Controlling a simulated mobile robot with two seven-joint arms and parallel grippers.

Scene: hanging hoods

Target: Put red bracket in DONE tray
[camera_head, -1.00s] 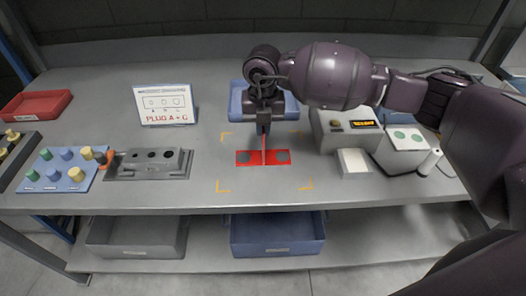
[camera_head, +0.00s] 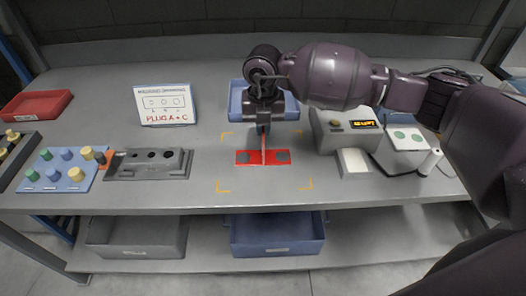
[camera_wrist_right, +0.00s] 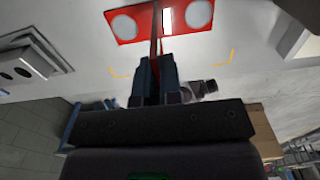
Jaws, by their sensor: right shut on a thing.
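In the right wrist view the bracket (camera_wrist_right: 195,14) shows beyond the fingers (camera_wrist_right: 155,65), which close on the thin fin. A blue tray (camera_head: 290,106) stands behind the gripper, partly hidden by it; I cannot read a DONE label on it. My left gripper is not in view.
A grey block with holes (camera_head: 150,160) and a blue plug board (camera_head: 62,170) lie to the left. A sign (camera_head: 166,105) stands behind them. A grey device (camera_head: 346,128) is to the right. A red tray (camera_head: 36,104) is at the far left. Bins sit on the lower shelf.

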